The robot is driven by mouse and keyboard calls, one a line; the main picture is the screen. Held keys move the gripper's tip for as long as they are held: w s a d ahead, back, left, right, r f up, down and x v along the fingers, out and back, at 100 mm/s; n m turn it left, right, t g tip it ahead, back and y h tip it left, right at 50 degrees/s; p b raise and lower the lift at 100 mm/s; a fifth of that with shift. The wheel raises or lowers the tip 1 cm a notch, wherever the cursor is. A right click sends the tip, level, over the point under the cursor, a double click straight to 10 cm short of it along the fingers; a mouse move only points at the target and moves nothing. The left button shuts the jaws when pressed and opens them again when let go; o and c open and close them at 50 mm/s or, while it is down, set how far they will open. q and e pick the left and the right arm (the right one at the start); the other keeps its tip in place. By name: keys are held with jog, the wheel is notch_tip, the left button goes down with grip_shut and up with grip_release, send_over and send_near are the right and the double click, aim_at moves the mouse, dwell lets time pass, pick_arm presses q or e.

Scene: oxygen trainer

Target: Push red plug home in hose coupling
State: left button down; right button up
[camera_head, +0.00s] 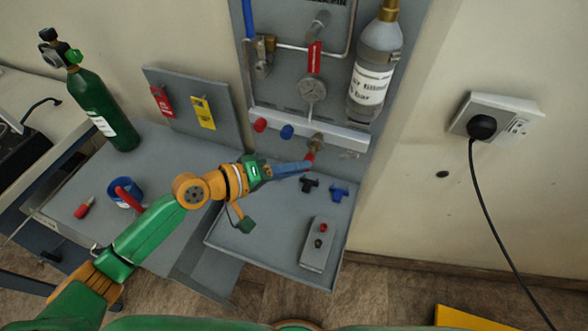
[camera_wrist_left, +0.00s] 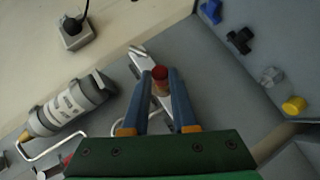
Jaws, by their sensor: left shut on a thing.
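The red plug (camera_head: 310,157) is between the fingertips of my left gripper (camera_head: 307,165), in front of the brass hose coupling (camera_head: 317,143) under the panel's light rail. In the left wrist view the red plug (camera_wrist_left: 160,73) shows end-on between the two blue fingers of my left gripper (camera_wrist_left: 161,76), which is shut on it. The plug looks lined up with the coupling and close to it. How deep it sits in the coupling cannot be told, as the fingers and plug hide the joint. My right gripper is not in view.
The light rail (camera_head: 335,135) carries a red knob (camera_head: 261,125) and a blue knob (camera_head: 287,132). A grey bottle (camera_head: 374,70) hangs above. Below, a black fitting (camera_head: 309,185) and a blue fitting (camera_head: 339,194) are near the arm. A green cylinder (camera_head: 100,110) stands at left.

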pick_arm(q)
jog(key=shift+w+d+b, duration=0.15)
jog(key=shift+w+b, duration=0.2)
jog(key=shift+w, duration=0.3)
jog(key=c, duration=0.6)
grip_release()
jog(key=b+v, duration=0.1)
jog(key=v, duration=0.6)
jog(key=shift+b, duration=0.35)
